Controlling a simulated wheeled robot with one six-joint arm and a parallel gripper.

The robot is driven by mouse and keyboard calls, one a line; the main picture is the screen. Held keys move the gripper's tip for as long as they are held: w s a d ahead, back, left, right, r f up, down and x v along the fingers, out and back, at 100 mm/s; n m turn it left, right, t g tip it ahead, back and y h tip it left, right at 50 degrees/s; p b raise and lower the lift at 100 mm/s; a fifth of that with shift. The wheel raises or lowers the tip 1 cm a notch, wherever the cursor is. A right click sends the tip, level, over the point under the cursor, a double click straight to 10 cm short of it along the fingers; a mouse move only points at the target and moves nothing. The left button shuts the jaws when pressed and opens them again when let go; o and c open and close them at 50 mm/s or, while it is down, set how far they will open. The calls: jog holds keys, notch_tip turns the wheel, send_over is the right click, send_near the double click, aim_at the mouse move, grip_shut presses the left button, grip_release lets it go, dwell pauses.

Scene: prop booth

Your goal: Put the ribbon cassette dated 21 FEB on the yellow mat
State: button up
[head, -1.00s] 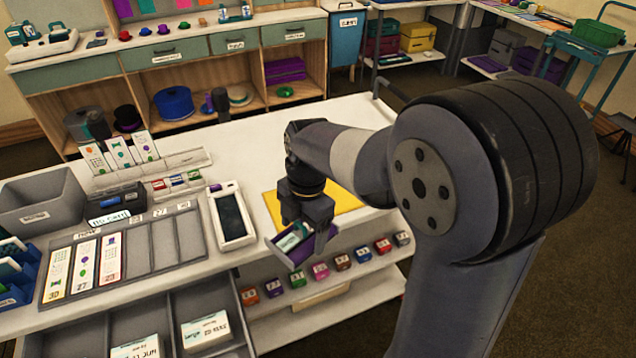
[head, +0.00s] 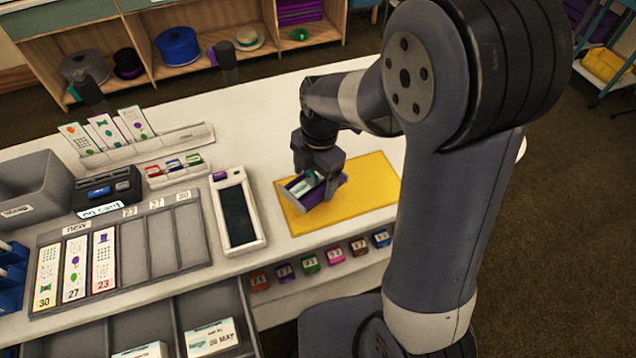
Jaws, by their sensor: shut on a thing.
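My gripper (head: 322,182) is shut on a ribbon cassette (head: 304,184), which shows a white and teal label and purple sides. Its date is too small to read here, and the fingers hide part of it. The yellow mat (head: 365,185) lies on the white counter's right part. The cassette is over the mat's left part, slightly tilted; I cannot tell whether it touches the mat.
A handheld device (head: 237,212) lies left of the mat. A grey card tray (head: 150,245) is farther left. An open drawer (head: 75,335) holds white boxes, one marked 26 MAY. Small coloured blocks (head: 335,256) line a shelf below the counter edge.

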aim_at(314, 188)
jog(key=shift+f, duration=2.15)
jog(key=shift+f, duration=0.25)
jog(key=o, duration=1.1)
jog(key=shift+r, duration=0.1)
jog(key=shift+c, duration=0.2)
jog(key=r, duration=0.8)
jog(key=w+d+r, duration=0.1)
jog(key=r, duration=0.3)
jog(key=shift+d+r, duration=0.1)
jog(key=shift+r, duration=0.05)
